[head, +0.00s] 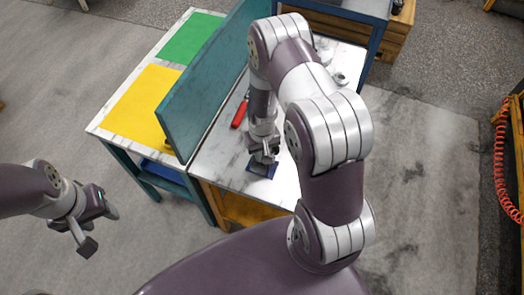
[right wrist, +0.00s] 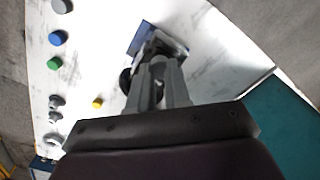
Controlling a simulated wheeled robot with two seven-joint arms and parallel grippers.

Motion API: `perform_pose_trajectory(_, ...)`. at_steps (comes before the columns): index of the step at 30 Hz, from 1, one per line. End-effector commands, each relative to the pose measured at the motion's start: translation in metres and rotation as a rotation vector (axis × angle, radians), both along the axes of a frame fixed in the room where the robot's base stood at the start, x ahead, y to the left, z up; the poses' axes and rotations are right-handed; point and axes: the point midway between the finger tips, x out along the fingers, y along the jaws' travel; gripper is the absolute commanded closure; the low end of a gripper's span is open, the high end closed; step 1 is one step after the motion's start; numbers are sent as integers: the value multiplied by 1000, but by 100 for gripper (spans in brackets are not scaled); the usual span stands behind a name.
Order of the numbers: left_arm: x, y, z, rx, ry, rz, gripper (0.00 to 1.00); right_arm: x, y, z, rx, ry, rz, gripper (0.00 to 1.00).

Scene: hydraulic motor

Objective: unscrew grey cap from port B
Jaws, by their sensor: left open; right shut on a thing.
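The hydraulic motor is a dark, compact unit on a blue base plate (head: 262,169) near the front of the white bench top; the base also shows in the right wrist view (right wrist: 143,35). My right gripper (head: 264,149) reaches down over the motor and hides most of it. In the right wrist view its fingers (right wrist: 160,66) are shut at the motor on a small grey piece, which seems to be the grey cap, mostly hidden by the fingers. Port B's marking cannot be made out. My left gripper (head: 88,227) is open and empty, off to the left above the floor.
A teal panel (head: 207,80) stands left of the motor. A red-handled tool (head: 240,113) lies beside it. Loose grey (right wrist: 61,6), blue (right wrist: 57,38), green (right wrist: 54,63) and yellow (right wrist: 97,103) round pieces and metal fittings (right wrist: 55,115) are on the bench top.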

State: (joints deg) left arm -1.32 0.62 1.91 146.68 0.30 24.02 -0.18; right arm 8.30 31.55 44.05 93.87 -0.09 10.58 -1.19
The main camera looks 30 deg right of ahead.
Motion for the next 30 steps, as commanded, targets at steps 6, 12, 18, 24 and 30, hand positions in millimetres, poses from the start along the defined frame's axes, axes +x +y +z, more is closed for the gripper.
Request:
perform_pose_trajectory(6,0,0,0,0,0,0,52,0,0,0,0,-1,-1,66)
perform_pose_trajectory(12,0,0,0,0,0,0,52,0,0,0,0,0,-2,64)
perform_pose_trajectory(18,0,0,1,0,0,0,52,0,0,0,0,0,-42,64)
perform_pose_trajectory(24,0,0,6,0,0,0,52,0,0,1,-1,1,-551,64)
perform_pose_trajectory(30,0,0,7,0,0,0,52,0,0,0,0,0,-890,64)
